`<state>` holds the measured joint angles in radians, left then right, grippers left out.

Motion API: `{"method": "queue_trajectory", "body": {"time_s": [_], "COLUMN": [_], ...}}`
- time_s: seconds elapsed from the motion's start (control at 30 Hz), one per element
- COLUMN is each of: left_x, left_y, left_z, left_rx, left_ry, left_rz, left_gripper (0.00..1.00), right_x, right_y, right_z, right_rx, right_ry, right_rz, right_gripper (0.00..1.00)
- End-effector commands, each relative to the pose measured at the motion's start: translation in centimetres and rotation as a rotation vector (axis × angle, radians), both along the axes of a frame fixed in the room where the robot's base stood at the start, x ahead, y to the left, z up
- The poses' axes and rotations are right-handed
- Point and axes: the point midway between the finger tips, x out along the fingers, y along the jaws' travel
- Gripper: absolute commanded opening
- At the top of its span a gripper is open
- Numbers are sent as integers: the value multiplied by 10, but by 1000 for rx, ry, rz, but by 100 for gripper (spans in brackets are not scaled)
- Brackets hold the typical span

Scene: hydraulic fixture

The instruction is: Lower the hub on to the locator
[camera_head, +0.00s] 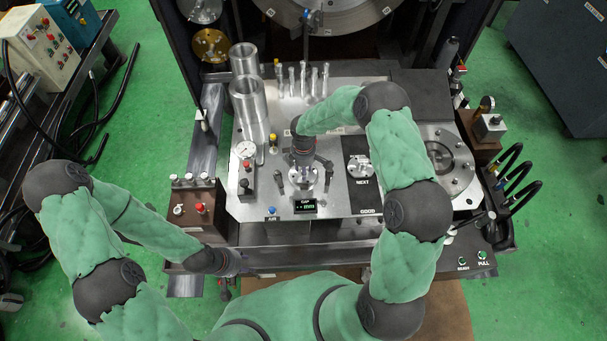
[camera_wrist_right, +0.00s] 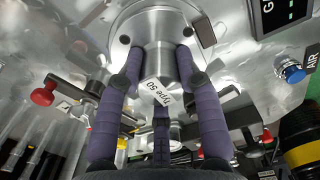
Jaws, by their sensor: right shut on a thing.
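The hub (camera_wrist_right: 160,58) is a bright metal piece with a round boss and a wider flange, labelled "Type 50". In the wrist view the purple fingers of my right gripper (camera_wrist_right: 158,58) are shut on the boss from both sides. In the head view my right gripper (camera_head: 303,160) points down over the plate, with the hub's metal (camera_head: 304,179) just below it, behind the GAP display (camera_head: 305,205). The locator cannot be made out under the hub, and I cannot tell whether they touch. My left gripper (camera_head: 228,263) is low at the fixture's front left, apart from the hub; its fingers are unclear.
A dial gauge (camera_head: 246,150) and tall metal cylinders (camera_head: 247,105) stand left of the hub. A round part (camera_head: 360,166) sits by the NEXT label. A blue AIR button (camera_head: 272,211) is at the front. Several pins (camera_head: 303,80) stand behind.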

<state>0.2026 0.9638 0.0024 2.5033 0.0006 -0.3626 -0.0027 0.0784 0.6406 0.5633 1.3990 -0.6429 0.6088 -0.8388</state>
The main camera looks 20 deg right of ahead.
Motion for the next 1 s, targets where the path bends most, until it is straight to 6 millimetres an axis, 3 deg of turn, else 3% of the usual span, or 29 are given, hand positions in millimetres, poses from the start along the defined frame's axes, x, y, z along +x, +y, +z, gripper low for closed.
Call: {"method": "queue_trajectory", "body": {"time_s": [0.3, 0.33, 0.4, 0.77, 1.0], "left_x": [0, 0, 0, 0, 0], "left_y": [0, 0, 0, 0, 0], "left_z": [-1, -1, -1, -1, -1], "left_rx": [0, 0, 0, 0, 0], "left_ry": [0, 0, 0, 0, 0], "left_rz": [0, 0, 0, 0, 0], "left_gripper": [40, 40, 40, 40, 40], "right_x": [0, 0, 0, 0, 1], "right_y": [0, 0, 0, 0, 0], "right_z": [-1, -1, -1, -1, 27], "right_rx": [0, 0, 0, 0, -1], "right_ry": [0, 0, 0, 1, -3], "right_rz": [0, 0, 0, 0, 0], "right_gripper": [0, 44, 64, 64, 64]}}
